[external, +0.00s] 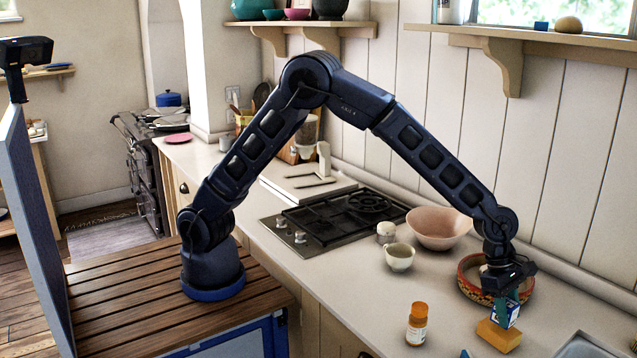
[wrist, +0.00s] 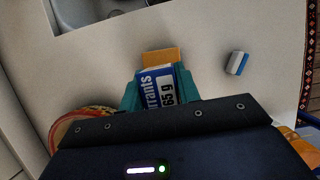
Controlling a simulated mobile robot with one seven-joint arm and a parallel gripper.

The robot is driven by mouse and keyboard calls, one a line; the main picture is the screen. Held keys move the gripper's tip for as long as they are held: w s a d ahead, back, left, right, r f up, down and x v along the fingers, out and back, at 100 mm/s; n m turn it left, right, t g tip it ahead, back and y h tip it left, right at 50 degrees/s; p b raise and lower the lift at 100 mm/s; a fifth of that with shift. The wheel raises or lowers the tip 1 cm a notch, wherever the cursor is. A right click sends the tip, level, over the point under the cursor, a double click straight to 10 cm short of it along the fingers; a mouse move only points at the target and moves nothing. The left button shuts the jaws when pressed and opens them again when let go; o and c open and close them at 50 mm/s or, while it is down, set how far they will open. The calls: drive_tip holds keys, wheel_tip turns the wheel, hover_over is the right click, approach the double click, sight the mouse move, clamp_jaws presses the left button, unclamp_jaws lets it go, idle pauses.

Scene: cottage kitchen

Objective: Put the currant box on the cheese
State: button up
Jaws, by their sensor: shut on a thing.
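The currant box (external: 508,313), blue and white, is held upright between the teal fingers of my gripper (external: 503,290). In the wrist view the currant box (wrist: 157,90) shows its lettering between the two fingers of my gripper (wrist: 159,96). The cheese (external: 499,337) is an orange-yellow block on the counter, directly under the box. In the wrist view the cheese (wrist: 162,56) sticks out past the box's far side. The box's bottom is at or very close to the cheese's top; I cannot tell whether they touch.
A patterned bowl (external: 468,284) stands close behind my gripper. A pink bowl (external: 438,230), a small cup (external: 399,258) and an orange-capped bottle (external: 417,328) stand to the left. The sink (external: 584,348) is at right. A blue-and-white block (wrist: 237,63) lies on the counter.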

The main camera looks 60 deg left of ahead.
drive_tip(key=shift+f, duration=0.65)
drive_tip(key=shift+f, duration=0.15)
drive_tip(key=o, duration=1)
drive_tip(key=v, duration=1.2)
drive_tip(key=shift+a, duration=0.1)
